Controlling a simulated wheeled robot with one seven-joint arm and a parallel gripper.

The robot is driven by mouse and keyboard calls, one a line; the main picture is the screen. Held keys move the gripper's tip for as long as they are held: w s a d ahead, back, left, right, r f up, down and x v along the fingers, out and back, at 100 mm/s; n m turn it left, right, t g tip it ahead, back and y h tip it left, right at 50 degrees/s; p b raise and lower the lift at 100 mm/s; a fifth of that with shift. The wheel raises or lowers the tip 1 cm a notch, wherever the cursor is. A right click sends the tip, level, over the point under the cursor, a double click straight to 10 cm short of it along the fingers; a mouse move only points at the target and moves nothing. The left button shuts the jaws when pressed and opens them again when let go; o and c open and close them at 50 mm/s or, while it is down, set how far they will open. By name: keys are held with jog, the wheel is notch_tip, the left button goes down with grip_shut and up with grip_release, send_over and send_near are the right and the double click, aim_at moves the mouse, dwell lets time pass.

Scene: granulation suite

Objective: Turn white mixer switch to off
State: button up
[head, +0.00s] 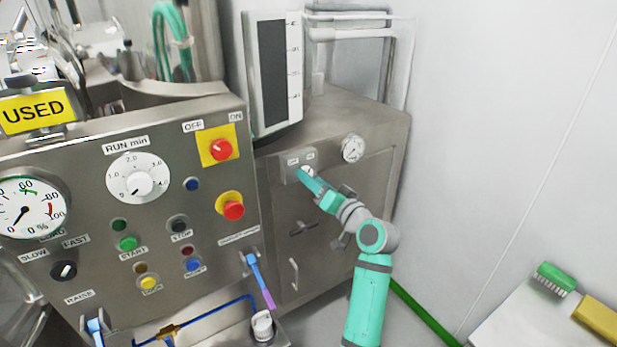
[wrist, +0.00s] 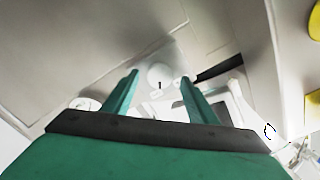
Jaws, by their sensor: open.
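The white mixer switch (wrist: 159,73) is a round white knob on the steel cabinet front. In the wrist view it shows between the fingertips of my gripper (wrist: 160,79), with a small dark mark near its lower edge. In the head view its small grey switch plate (head: 291,171) carries two labels, and my gripper (head: 306,173) reaches it from the lower right, hiding most of the knob. My gripper is open, with a teal finger on each side of the knob. I cannot tell whether the fingers touch it, nor which label it points to.
A pressure gauge (head: 353,148) sits right of the switch, and a monitor (head: 273,72) stands above. A control panel (head: 165,200) at left has a red OFF/ON knob (head: 221,149), a red stop button (head: 233,210) and a white timer dial (head: 138,180).

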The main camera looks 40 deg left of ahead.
jog(key=shift+x, duration=1.25)
jog(key=shift+c, duration=0.7)
jog(key=c, duration=0.9)
jog(key=shift+c, duration=0.2)
jog(key=shift+n, duration=0.4)
jog(key=n, duration=1.1)
jog(key=o, duration=1.1)
